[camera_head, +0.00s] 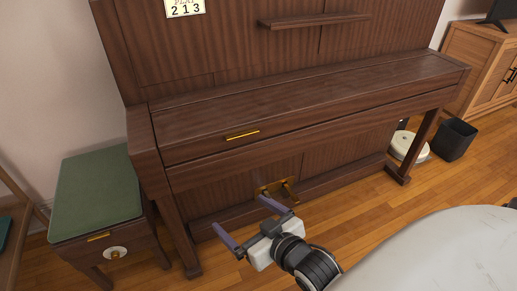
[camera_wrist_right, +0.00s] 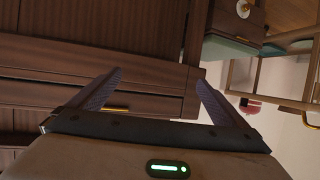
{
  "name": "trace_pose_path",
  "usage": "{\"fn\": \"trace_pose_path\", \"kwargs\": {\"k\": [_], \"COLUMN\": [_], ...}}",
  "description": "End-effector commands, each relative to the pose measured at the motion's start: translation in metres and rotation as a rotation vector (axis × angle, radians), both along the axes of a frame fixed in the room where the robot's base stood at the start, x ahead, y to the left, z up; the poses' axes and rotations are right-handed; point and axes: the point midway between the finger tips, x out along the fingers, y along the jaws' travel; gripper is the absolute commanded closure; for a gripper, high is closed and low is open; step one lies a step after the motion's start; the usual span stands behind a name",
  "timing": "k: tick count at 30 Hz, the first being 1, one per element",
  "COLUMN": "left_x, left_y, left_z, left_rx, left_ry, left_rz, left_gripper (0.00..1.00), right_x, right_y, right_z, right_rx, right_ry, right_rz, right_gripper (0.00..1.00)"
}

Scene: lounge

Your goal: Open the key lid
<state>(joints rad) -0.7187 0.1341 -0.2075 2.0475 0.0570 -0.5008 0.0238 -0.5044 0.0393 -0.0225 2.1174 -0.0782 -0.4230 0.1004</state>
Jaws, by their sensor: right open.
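The brown wooden piano's key lid (camera_head: 310,100) is shut, lying flat over the keyboard, and no keys show. A thin brass handle (camera_head: 242,134) is on its front edge. My right gripper (camera_head: 238,212) is open and empty, in front of the piano, lower in the picture than the handle and apart from it. In the right wrist view my right gripper (camera_wrist_right: 160,76) has both fingers spread, with dark wood panels behind; a thin brass bar (camera_wrist_right: 116,108) shows partly behind the left finger. My left gripper is not in view.
A green-topped stool (camera_head: 95,195) stands left of the piano. Brass pedals (camera_head: 278,188) are low on the piano's front. A narrow shelf (camera_head: 315,20) juts out above the lid. A dark bin (camera_head: 454,140) and a wooden cabinet (camera_head: 480,65) are at right. The space above the lid is clear.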

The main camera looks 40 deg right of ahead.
Motion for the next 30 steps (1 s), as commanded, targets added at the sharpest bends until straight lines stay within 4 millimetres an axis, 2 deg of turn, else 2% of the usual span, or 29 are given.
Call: {"fn": "trace_pose_path", "kwargs": {"k": [1,3,7,11,16,24,30], "left_x": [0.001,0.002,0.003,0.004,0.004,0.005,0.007], "left_y": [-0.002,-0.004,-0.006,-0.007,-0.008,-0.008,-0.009], "left_z": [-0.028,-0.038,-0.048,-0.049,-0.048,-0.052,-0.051], "left_rx": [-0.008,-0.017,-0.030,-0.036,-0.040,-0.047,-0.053], "left_ry": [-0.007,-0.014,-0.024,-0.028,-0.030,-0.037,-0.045], "left_rz": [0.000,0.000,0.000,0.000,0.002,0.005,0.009], "left_gripper": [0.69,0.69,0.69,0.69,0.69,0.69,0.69], "right_x": [0.017,0.031,0.039,0.042,0.059,0.108,0.133], "right_y": [-0.019,-0.042,-0.073,-0.087,-0.093,-0.104,-0.110], "right_z": [0.003,0.029,0.066,0.086,0.092,0.091,0.090], "right_rx": [-0.007,-0.015,-0.028,-0.036,-0.038,-0.038,-0.036], "right_ry": [-0.087,-0.186,-0.315,-0.375,-0.386,-0.383,-0.380], "right_rz": [-0.051,-0.110,-0.190,-0.227,-0.231,-0.230,-0.229], "right_gripper": [0.03,0.03,0.03,0.03,0.03,0.03,0.03]}}
